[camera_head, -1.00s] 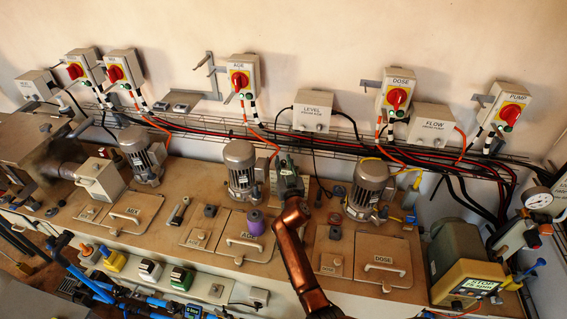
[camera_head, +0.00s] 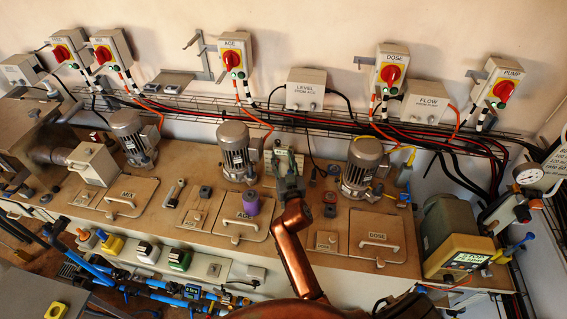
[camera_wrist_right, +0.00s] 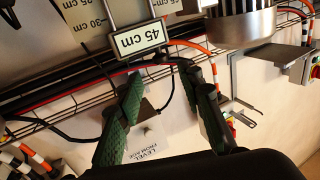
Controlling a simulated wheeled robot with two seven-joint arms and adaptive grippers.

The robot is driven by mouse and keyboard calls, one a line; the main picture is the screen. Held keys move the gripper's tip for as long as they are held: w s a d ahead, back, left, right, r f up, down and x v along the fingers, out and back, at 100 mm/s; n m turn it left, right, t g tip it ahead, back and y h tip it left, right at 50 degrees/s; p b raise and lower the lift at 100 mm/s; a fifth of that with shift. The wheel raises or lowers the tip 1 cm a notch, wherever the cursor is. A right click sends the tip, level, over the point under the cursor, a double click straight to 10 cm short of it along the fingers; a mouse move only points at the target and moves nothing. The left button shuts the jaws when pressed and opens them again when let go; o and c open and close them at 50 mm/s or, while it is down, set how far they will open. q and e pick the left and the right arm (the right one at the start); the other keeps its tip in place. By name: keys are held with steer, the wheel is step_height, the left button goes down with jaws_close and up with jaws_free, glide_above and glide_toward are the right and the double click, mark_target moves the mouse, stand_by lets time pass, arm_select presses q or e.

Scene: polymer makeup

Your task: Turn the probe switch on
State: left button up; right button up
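My right gripper (camera_head: 284,160) is in front of a pale upright plate (camera_head: 297,160) between the AGE and DOSE motors. In the right wrist view its green fingers (camera_wrist_right: 165,78) are apart with nothing between them, near a framed "45 cm" label (camera_wrist_right: 138,38). The LEVEL box (camera_head: 306,89), marked as from the probe, is on the wall behind. It also shows upside down between and beyond the fingers in the wrist view (camera_wrist_right: 146,150). I cannot make out a switch labelled probe. My left gripper is not in view.
Motors stand on either side of the gripper: AGE motor (camera_head: 236,150) and DOSE motor (camera_head: 362,165). Red-knob switch boxes, such as AGE (camera_head: 234,57) and DOSE (camera_head: 390,69), line the wall above a wire cable tray (camera_head: 270,121).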

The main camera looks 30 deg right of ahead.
steer(key=shift+v, duration=1.25)
